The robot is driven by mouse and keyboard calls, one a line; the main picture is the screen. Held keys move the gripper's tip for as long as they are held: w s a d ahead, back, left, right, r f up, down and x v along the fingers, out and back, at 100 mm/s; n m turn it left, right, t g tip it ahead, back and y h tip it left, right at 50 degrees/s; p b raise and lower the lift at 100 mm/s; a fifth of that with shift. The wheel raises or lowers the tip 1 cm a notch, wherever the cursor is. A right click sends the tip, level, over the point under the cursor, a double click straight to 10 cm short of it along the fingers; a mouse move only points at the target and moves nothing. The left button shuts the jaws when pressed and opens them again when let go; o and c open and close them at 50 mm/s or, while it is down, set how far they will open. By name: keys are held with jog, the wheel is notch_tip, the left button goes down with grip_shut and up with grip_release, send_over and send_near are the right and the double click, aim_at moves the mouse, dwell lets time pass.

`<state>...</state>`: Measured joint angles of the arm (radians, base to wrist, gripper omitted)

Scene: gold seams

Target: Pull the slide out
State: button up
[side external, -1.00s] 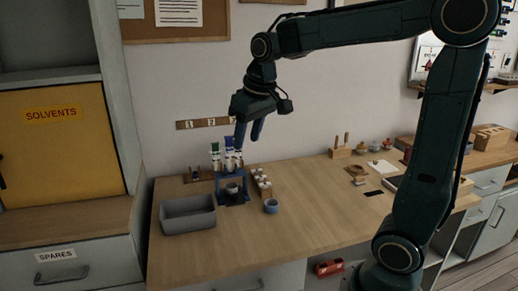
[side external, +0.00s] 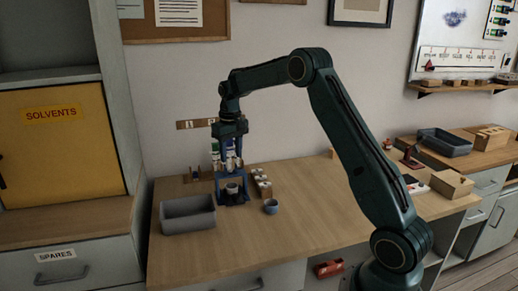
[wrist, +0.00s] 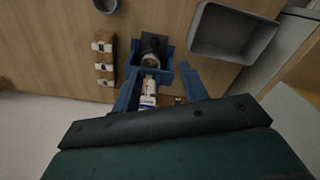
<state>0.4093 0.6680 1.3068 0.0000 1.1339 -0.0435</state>
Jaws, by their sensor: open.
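A blue stand (side external: 219,186) is on the wooden bench, and it also shows in the wrist view (wrist: 168,62). A dark plate (side external: 240,198), which looks like the slide, lies at its base and sticks out in front; it also shows in the wrist view (wrist: 152,39). A small round cup (wrist: 150,58) sits on the plate within the stand. White, blue-marked tubes (side external: 230,160) stand upright in the top of the stand. My gripper (wrist: 160,75) is open, pointing down over the stand, with its fingers either side of the tubes. I cannot tell whether they touch anything.
A grey bin (side external: 188,214) stands left of the stand. A wooden block with white pieces (side external: 261,183) and a small blue cup (side external: 271,206) are on its right. The bench in front and to the right is mostly clear.

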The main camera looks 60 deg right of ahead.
aim_at(235, 195)
jog(key=d+f, duration=0.1)
jog(key=w+d+f, duration=0.1)
jog(key=f, duration=0.1)
jog(key=shift+d+f, duration=0.1)
jog(key=shift+d, duration=0.1)
jog(key=shift+f, duration=0.1)
notch_tip(235, 195, down, 14)
jog(key=shift+r, duration=0.2)
dwell(0.5)
grip_shut()
